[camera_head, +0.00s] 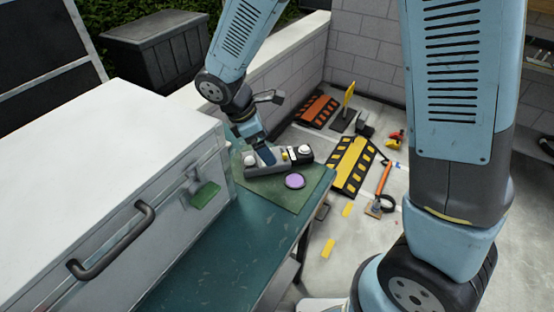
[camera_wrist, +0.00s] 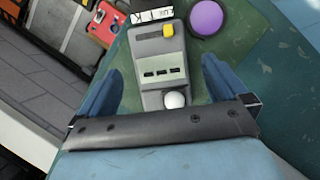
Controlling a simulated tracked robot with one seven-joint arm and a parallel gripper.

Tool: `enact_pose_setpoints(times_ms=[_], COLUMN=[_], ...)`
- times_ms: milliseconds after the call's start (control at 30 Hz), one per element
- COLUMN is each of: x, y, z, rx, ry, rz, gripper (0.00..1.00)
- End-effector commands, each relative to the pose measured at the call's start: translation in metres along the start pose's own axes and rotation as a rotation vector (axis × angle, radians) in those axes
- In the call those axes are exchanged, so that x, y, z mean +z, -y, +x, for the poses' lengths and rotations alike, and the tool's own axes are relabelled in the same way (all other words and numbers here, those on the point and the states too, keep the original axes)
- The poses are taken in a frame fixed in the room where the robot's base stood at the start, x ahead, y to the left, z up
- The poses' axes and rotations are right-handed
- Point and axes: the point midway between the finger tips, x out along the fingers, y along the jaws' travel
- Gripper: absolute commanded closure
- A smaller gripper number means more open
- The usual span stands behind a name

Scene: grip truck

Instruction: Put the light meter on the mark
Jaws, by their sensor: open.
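The light meter (camera_wrist: 160,65) is a grey box with a white dome, a yellow button and dark slots; it lies flat on the green mat (camera_head: 272,200). In the head view the meter (camera_head: 268,169) is partly hidden by my gripper (camera_head: 262,153). A flat purple disc (camera_head: 294,181), seemingly the mark, lies just beside the meter; it also shows in the wrist view (camera_wrist: 206,18). In the wrist view my gripper (camera_wrist: 160,75) is open, its blue fingers on either side of the meter with gaps. The disc is uncovered.
The mat lies on a teal bench top (camera_head: 212,240). A large white case (camera_head: 100,150) with a handle stands close on the left. A black item with a white knob (camera_head: 304,152) is beyond the meter. Ramps (camera_head: 352,165) and tools lie on the floor beyond the bench.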

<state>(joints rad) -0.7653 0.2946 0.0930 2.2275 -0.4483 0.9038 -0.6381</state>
Motion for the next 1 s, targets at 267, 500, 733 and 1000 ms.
enact_pose_setpoints(times_ms=[267, 500, 733, 1000], x=[0.002, 0.003, 0.003, 0.003], y=[-0.001, -0.002, -0.002, -0.002], z=[0.023, 0.051, 0.055, 0.055], rx=[-0.004, -0.002, 0.000, 0.000], ry=[0.003, 0.001, 0.000, 0.000], rz=[0.001, 0.001, 0.001, 0.001], gripper=[0.00, 0.00, 0.00, 0.18])
